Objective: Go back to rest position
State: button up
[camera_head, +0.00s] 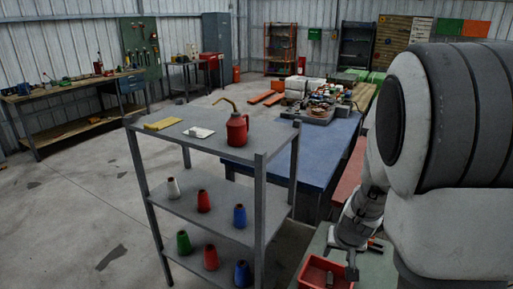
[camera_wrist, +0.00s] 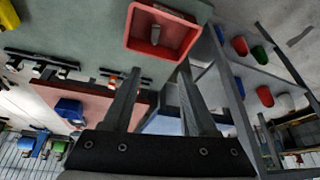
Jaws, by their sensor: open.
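My gripper (camera_head: 341,260) hangs at the lower right of the head view, close above a small red tray (camera_head: 309,275). In the wrist view its two fingers (camera_wrist: 158,72) stand well apart with nothing between the tips. In that view the red tray (camera_wrist: 133,27) lies beyond the fingertips, with a small grey-white piece (camera_wrist: 156,34) inside it. My arm covers much of the right side of the head view. The tray rests on a grey-green surface (camera_head: 376,268).
A grey shelf rack (camera_head: 262,205) stands left of my gripper. It holds several coloured cones below and a red oil can (camera_head: 237,130) on top. Behind is a blue table (camera_head: 322,150) with a cluttered bin. The floor (camera_head: 75,210) at left is clear.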

jog(key=s+a+r+n+y, duration=0.2)
jog(key=s+a+r, duration=0.3)
jog(key=a+r, duration=0.45)
jog(key=s+a+r+n+t, duration=0.1)
jog(key=s+r, duration=0.8)
jog(key=s, duration=0.4)
jog(key=shift+a+n+h, duration=0.2)
jog(key=shift+n+h, duration=0.1)
jog(key=shift+n, duration=0.1)
jog(key=shift+c, duration=0.7)
